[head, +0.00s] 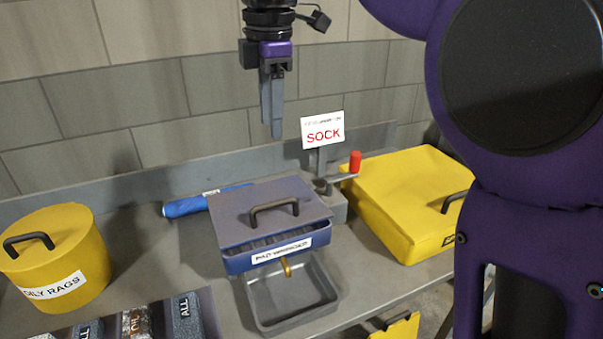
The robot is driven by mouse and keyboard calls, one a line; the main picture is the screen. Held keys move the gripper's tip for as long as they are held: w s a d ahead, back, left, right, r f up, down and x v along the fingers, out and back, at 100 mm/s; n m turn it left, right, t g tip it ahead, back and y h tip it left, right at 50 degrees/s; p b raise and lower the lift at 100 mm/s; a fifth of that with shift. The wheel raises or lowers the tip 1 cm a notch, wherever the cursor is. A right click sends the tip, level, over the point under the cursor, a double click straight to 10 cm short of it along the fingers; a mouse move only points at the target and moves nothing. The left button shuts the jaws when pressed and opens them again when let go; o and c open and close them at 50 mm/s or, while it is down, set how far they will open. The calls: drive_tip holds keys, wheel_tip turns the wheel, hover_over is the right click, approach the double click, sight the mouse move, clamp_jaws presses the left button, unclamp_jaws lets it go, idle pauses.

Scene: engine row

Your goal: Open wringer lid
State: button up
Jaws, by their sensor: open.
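The pad wringer (275,259) is a blue box on the bench, its label partly legible. Its flat grey lid (230,218) lies over the top and carries a dark arched handle (274,207). A strip of dark slats shows under the lid's front edge. My gripper (273,125) hangs pointing down, above and behind the lid, well clear of the handle. It holds nothing that I can see. Its fingers are seen nearly edge-on and overlap in this view.
A grey tray (327,314) with a brass spout above it sits in front of the wringer. A red-knobbed crank (355,162) and SOCK sign (322,134) stand behind right. A yellow bin (62,250) is left, a yellow lidded box (408,225) right. A blue roll (200,203) lies behind.

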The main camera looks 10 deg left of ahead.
sight(274, 203)
drive_tip(key=f+b, duration=0.1)
drive_tip(key=f, duration=0.4)
drive_tip(key=f+b, duration=0.1)
drive_tip(key=f, duration=0.5)
drive_tip(key=w+f+b, duration=0.1)
drive_tip(key=f+b, duration=0.1)
drive_tip(key=f, duration=0.4)
drive_tip(key=shift+a+f, duration=0.1)
drive_tip(key=shift+a, duration=0.3)
drive_tip(key=shift+c, duration=0.2)
clamp_jaws()
drive_tip(key=shift+w, duration=0.1)
